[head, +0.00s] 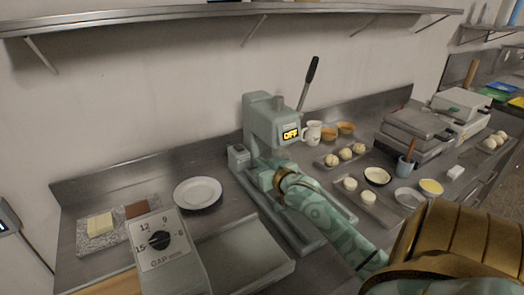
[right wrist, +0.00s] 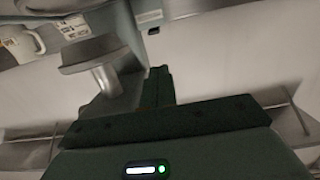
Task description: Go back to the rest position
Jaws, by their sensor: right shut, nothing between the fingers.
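My right arm comes in from the lower right of the head view, patterned in pale green with gold joints. My right gripper (head: 264,174) is at the pale green press (head: 268,118) whose display reads OFF, low in front of its body. In the right wrist view the gripper's dark fingers (right wrist: 158,88) are together with nothing between them. The press's round plate on a short stem (right wrist: 90,54) is close to the left of the fingers. I cannot tell whether the gripper touches the press. My left gripper is in neither view.
A dial machine marked GAP (head: 160,242) stands in front left. A white plate (head: 198,192) lies left of the press. A white mug (head: 312,133), dough-ball trays (head: 326,160), small bowls and a hinged griddle (head: 412,130) stand to the right. A shelf (head: 230,14) runs above.

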